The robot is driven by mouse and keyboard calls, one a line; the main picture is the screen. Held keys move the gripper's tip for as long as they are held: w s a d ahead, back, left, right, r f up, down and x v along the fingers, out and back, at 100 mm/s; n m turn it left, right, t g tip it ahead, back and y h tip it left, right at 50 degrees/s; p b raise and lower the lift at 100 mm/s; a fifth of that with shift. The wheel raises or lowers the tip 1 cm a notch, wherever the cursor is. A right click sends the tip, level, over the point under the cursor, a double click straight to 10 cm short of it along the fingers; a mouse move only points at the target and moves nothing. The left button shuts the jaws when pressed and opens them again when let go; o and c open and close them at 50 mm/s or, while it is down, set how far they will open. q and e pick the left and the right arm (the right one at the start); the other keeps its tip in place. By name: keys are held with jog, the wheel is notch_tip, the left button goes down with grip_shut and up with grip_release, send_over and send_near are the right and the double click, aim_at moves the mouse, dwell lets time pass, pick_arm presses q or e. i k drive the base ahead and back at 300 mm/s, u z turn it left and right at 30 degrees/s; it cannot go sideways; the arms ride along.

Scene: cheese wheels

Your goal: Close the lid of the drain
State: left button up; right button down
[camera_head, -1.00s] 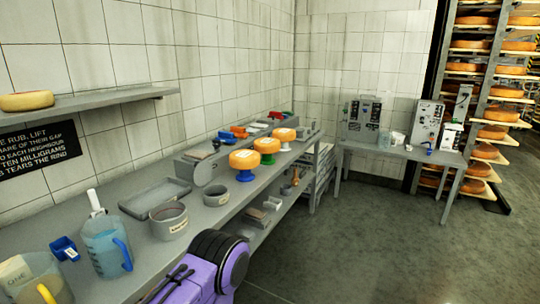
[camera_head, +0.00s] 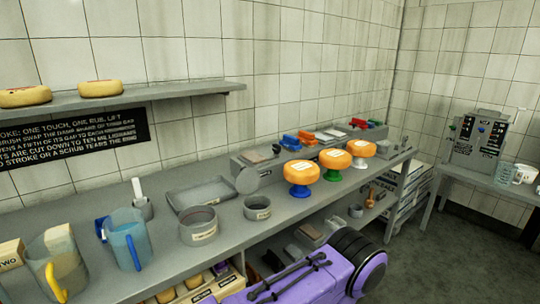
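I cannot make out for certain a drain or its lid in this view. Neither gripper shows. A purple and black part of my own arm fills the bottom centre, in front of the bench, and hides part of the lower shelf.
The long grey bench (camera_head: 105,262) carries jugs with blue (camera_head: 129,240) and yellow (camera_head: 62,268) handles, two grey pots (camera_head: 199,228) (camera_head: 257,208), and three cheeses on coloured stands (camera_head: 302,173). Open floor (camera_head: 440,250) lies at the right, before a second table (camera_head: 490,181).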

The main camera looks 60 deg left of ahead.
aim_at(248, 180)
jog(key=i, duration=2.2)
jog(key=u, duration=3.6)
